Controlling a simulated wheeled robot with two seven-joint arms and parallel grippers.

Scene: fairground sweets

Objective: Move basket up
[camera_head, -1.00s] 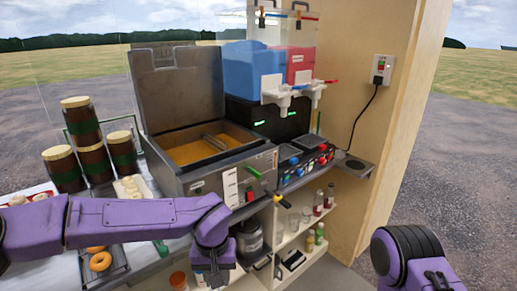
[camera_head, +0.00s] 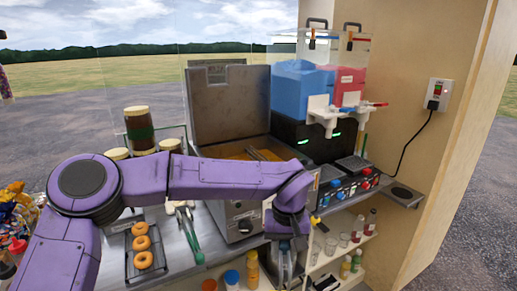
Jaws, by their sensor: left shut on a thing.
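The basket (camera_head: 264,155) is a metal frying basket in the fryer (camera_head: 228,188), low in the well of orange oil. Only part of its rim shows; my left arm crosses in front of the rest. My left gripper (camera_head: 296,200) is at the fryer's front right corner, where the basket's handle comes out. My right gripper is out of view.
The raised fryer lid (camera_head: 229,104) stands behind the well. A rack of doughnuts (camera_head: 141,246) and green-handled tongs (camera_head: 188,235) lie left. Shelves with bottles are below.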

